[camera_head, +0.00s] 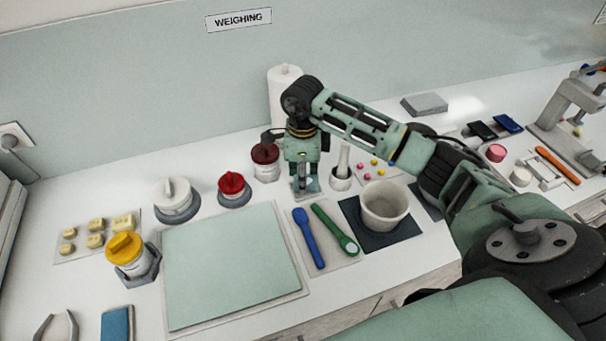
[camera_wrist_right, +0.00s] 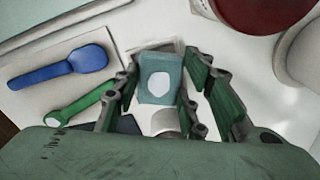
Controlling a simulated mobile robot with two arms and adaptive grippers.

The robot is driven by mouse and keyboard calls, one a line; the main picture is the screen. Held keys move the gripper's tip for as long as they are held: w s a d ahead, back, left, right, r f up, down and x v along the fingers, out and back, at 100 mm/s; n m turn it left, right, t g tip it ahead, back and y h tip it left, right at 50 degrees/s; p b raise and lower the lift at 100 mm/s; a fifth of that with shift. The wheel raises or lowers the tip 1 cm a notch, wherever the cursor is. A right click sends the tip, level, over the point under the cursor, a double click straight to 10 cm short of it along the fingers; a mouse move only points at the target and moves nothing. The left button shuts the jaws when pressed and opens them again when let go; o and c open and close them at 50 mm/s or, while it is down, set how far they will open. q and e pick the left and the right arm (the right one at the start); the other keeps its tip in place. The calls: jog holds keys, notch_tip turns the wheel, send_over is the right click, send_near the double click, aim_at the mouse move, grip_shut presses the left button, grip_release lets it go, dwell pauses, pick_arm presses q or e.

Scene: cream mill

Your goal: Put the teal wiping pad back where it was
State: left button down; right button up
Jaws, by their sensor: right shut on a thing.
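The teal wiping pad (camera_wrist_right: 160,85), with a pale round patch on its face, is between the fingers of my right gripper (camera_wrist_right: 155,90) in the right wrist view. The gripper is shut on it. A thin grey edge (camera_wrist_right: 165,46) shows just beyond the pad; I cannot tell whether they touch. The pad (camera_head: 311,185) is mostly hidden there. My left gripper is not in view.
A blue spoon (camera_head: 307,238) and a green spoon (camera_head: 334,229) lie in front of the gripper. A dark-red-lidded jar (camera_head: 265,164) and red-lidded jar (camera_head: 231,188) stand to its left. A beige pot (camera_head: 384,206) stands at right. A large pale green mat (camera_head: 228,260) is clear.

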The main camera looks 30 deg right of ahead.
jog(key=shift+f+b, duration=0.3)
jog(key=shift+b, duration=0.05)
jog(key=o, duration=1)
jog(key=shift+r, duration=0.1)
jog(key=shift+r, duration=0.1)
jog(key=shift+r+p, duration=0.3)
jog(key=shift+p, duration=0.2)
notch_tip(320, 180, up, 12)
jog(key=b, duration=0.4)
jog(key=shift+f, duration=0.15)
